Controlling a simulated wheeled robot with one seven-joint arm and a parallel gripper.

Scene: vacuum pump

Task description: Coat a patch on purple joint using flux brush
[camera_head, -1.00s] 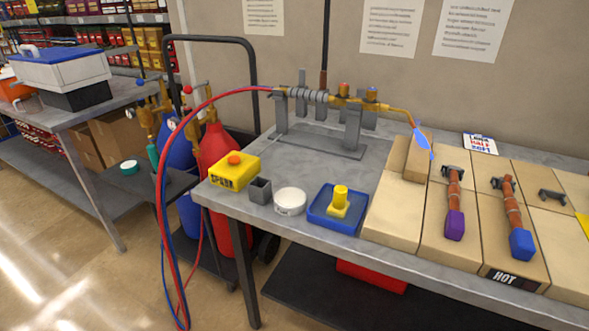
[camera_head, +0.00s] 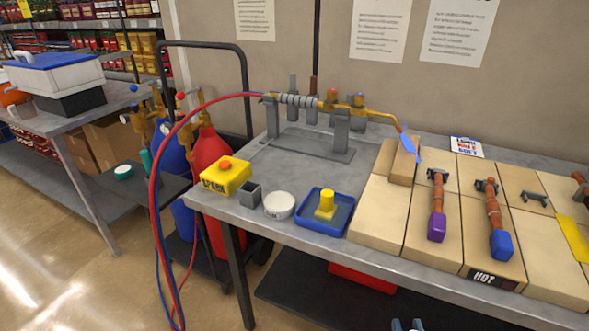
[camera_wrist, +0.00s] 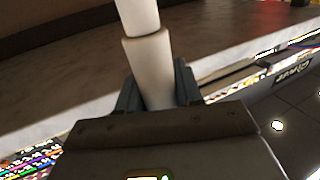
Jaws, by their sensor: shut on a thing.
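The purple joint (camera_head: 437,226) is a copper pipe with a purple end, lying on the tan blocks at the right of the bench in the head view. My gripper (camera_wrist: 157,88) is shut on a pale cylindrical handle (camera_wrist: 145,45) in the wrist view. The handle runs up out of the picture, so no bristles show and I cannot tell for certain that it is the flux brush. Grey tips (camera_head: 408,325), probably my gripper's, show at the bottom edge of the head view, apart from the purple joint. A round white tin (camera_head: 279,206) stands near the bench's front edge.
A blue-ended pipe (camera_head: 501,244) lies right of the purple joint, near a HOT label. A torch with a blue tip (camera_head: 411,150) rests by a raised block. A blue tray (camera_head: 343,231), a yellow box (camera_head: 225,178) and hoses stand left.

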